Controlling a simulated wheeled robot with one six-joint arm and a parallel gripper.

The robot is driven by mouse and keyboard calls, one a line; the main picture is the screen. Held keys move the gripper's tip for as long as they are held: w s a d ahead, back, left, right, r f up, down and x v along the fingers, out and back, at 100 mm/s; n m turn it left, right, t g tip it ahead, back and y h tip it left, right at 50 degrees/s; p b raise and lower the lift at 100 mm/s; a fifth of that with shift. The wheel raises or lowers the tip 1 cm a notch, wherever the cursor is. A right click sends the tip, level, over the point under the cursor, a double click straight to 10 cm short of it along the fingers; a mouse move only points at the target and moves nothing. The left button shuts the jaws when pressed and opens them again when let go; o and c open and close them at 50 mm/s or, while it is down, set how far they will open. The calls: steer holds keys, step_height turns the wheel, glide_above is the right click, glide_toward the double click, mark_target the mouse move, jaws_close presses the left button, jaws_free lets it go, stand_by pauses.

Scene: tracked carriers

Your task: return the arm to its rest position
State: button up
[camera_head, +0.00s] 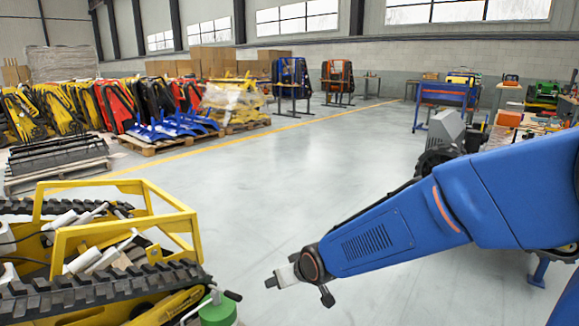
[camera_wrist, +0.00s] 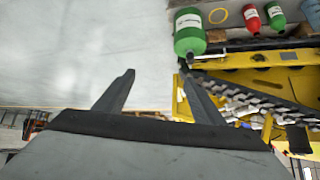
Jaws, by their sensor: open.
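My blue arm (camera_head: 400,230) reaches in from the right in the head view, angled down to the left. My gripper (camera_head: 271,282) is at its end, over the grey floor, to the right of a yellow tracked carrier (camera_head: 165,222). In the wrist view my gripper (camera_wrist: 157,70) has its two dark fingers spread apart, with nothing between them. The right finger overlaps the yellow carrier frame (camera_wrist: 240,76) in the picture; I cannot tell the distance.
A green bottle (camera_head: 218,311) stands at the carrier's near right corner; a green bottle with a white label (camera_wrist: 189,36) and a red bottle (camera_wrist: 252,20) show in the wrist view. Loaded pallets (camera_head: 150,148) stand far left. The middle floor (camera_head: 270,180) is clear.

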steer(key=s+d+r+m+h, duration=0.15)
steer(key=s+d+r, duration=0.3)
steer(key=d, duration=0.55)
steer(key=s+d+r+m+h, duration=0.1)
steer(key=s+d+r+m, duration=0.15)
steer(key=s+d, duration=0.45)
steer(key=s+d+r+m+g+h, duration=0.1)
steer(key=s+d+r+g+h, duration=0.1)
steer(key=s+d, duration=1.1)
steer(key=shift+s+d+r+m, duration=0.15)
steer(key=shift+s+r+m, duration=0.35)
steer(key=shift+s, duration=0.45)
